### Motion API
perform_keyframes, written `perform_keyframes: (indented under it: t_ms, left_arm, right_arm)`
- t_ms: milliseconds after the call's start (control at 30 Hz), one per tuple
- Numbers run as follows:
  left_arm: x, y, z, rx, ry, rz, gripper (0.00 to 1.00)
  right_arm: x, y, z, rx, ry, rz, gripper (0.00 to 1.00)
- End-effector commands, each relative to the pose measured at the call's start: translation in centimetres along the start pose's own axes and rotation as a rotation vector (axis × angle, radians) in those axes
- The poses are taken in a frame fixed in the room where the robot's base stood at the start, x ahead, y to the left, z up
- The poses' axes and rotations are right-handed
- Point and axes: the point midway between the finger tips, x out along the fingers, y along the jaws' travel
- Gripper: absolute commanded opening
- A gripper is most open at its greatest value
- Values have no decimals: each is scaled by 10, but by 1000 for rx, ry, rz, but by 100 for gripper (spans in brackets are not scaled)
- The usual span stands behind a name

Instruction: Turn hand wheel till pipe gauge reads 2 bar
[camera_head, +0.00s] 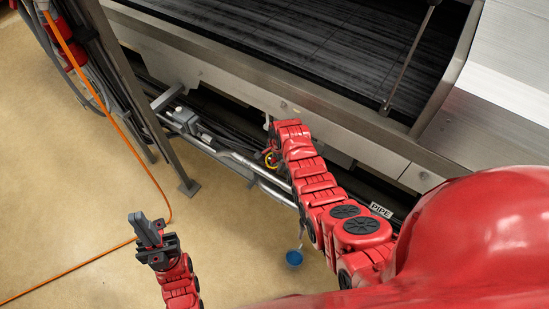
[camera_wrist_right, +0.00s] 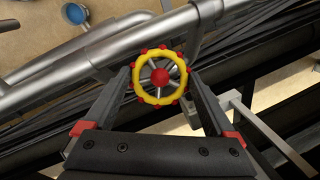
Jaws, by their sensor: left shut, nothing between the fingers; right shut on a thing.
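The hand wheel (camera_wrist_right: 160,76) has a yellow rim with red knobs and a red hub. It sits between the two fingers of my right gripper (camera_wrist_right: 160,84), which is shut on it. A round blue-faced thing (camera_head: 294,257) shows below the pipe, and in the wrist view (camera_wrist_right: 75,13) at top left. I cannot tell if it is the gauge, and no reading is legible. My left gripper (camera_head: 148,230) is shut and empty over the floor.
A silver pipe (camera_head: 245,162) runs along the machine's lower side. An orange cable (camera_head: 130,145) crosses the floor past my left gripper. A grey post (camera_head: 150,110) stands at left.

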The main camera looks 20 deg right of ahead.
Motion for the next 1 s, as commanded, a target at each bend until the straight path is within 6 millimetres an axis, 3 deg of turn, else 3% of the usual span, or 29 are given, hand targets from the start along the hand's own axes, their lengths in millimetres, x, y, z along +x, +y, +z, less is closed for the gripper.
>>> perform_keyframes:
  t_ms: [367, 1000]
  left_arm:
    - [-9, 0, 2, 0, 0, 0, 0]
    - [-66, 3, 11, 0, 0, 0, 0]
  right_arm:
    - [2, 0, 0, -54, 0, 27, 34]
    - [4, -5, 1, -473, 1, 227, 34]
